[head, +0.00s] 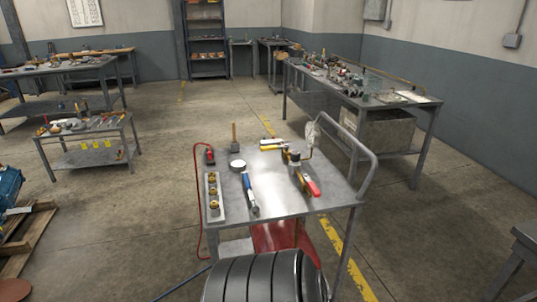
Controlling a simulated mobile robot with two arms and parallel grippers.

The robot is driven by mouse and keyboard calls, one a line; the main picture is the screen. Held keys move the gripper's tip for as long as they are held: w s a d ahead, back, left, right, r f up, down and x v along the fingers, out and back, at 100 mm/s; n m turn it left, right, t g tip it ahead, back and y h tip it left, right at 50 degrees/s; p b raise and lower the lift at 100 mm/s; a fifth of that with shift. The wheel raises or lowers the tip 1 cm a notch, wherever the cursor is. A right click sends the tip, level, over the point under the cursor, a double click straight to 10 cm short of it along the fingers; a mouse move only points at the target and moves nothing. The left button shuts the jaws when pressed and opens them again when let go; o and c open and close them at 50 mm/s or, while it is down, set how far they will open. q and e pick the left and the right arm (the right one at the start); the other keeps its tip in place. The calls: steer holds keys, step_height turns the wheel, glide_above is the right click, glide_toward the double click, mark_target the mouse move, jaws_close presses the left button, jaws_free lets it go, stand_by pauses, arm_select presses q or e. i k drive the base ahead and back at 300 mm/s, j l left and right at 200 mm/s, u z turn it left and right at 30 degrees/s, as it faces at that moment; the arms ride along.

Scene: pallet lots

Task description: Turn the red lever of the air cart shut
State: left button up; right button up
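The metal cart (283,201) stands at the middle front of the head view, with a curved push handle on its right side. A valve-like fitting with a dark and brass body (294,159) is on the right half of its top. A red lever (313,188) with a yellow part beside it points from the fitting toward the cart's front right. At this size I cannot tell how far the lever is turned. Neither of my grippers is in view.
The cart top also holds a blue-handled tool (249,192), a tray of brass parts (213,198), a white roll (238,165) and a red hose (196,190) at its left edge. Floor is clear left of the cart.

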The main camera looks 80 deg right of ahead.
mark_target(315, 192)
steer(key=z, duration=3.1)
